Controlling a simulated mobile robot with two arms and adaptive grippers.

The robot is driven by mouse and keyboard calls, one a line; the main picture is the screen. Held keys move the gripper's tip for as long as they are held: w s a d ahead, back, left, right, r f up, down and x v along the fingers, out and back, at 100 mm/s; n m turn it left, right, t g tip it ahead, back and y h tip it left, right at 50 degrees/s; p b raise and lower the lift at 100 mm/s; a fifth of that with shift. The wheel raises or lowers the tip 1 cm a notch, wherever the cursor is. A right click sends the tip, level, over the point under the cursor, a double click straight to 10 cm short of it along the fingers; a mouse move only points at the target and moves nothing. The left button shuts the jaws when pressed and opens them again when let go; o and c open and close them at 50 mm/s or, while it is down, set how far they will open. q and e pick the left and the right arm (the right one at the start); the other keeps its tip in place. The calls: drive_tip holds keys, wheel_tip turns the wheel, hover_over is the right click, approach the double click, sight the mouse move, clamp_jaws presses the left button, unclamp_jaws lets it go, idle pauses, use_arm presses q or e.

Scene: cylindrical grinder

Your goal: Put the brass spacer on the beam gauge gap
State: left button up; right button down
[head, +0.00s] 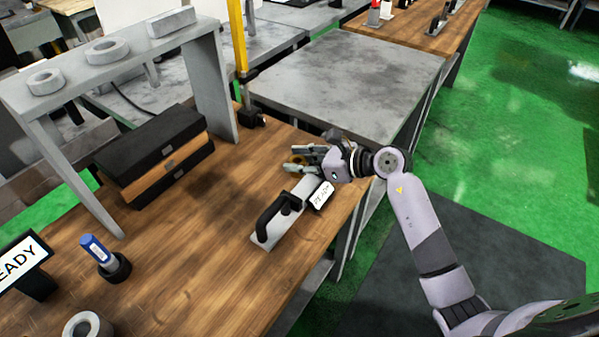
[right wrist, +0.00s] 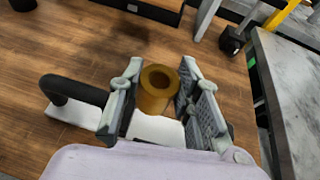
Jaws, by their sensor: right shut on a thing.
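My right gripper (head: 297,163) is shut on the brass spacer (right wrist: 157,92), a short hollow cylinder between the two fingers in the right wrist view. Only a bit of its brass colour shows in the head view. The likely beam gauge (head: 265,240), a pale grey bar with a black handle, lies on the wooden bench just below the gripper in the head view. Its handle shows at left in the right wrist view (right wrist: 68,88). A pale surface shows under the spacer; whether they touch, I cannot tell. The gap itself is hidden. My left gripper is not in view.
A small sign (head: 321,197) stands beside the bar. A grey raised shelf (head: 75,75) with rings and a block stands at left, black cases (head: 150,145) under it. A blue-topped item (head: 97,250) stands at front left. The bench (head: 190,250) has free wood between.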

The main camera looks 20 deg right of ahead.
sight(299, 174)
wheel_tip(299, 174, down, 4)
drive_tip(key=shift+f, duration=0.25)
drive_tip(key=shift+f+b, duration=0.5)
drive_tip(key=shift+f, duration=0.2)
drive_tip(key=c, duration=1.2)
unclamp_jaws()
drive_tip(key=shift+r, duration=0.1)
